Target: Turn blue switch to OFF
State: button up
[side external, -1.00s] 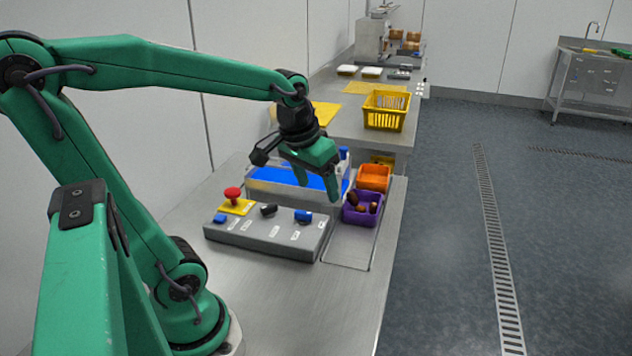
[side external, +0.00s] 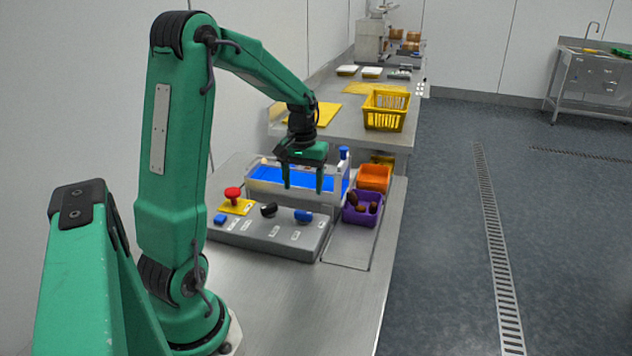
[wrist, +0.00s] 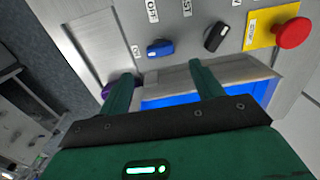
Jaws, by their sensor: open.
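The blue switch (side external: 303,216) is a turn knob at the right end of the grey control box (side external: 265,237). In the wrist view the blue switch (wrist: 160,48) has a white mark at its left end, towards the ON label (wrist: 136,51). The OFF label (wrist: 152,11) is farther up. My gripper (side external: 303,189) is open and empty, fingers down, above and behind the switch in the side view. In the wrist view my gripper (wrist: 161,70) has its fingertips either side of the switch's line, just below it in the picture and apart from it.
A black switch (side external: 268,210), a red button (side external: 233,194) and a blue button (side external: 220,218) share the box. Behind it is a blue-bedded tray (side external: 262,174). Purple (side external: 350,216) and orange (side external: 374,178) bins stand right. The front table is clear.

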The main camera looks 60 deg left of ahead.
aim_at(303, 212)
jog(key=shift+f, duration=0.1)
jog(key=shift+f, duration=3.85)
jog(key=shift+c, duration=0.3)
jog(key=c, duration=0.9)
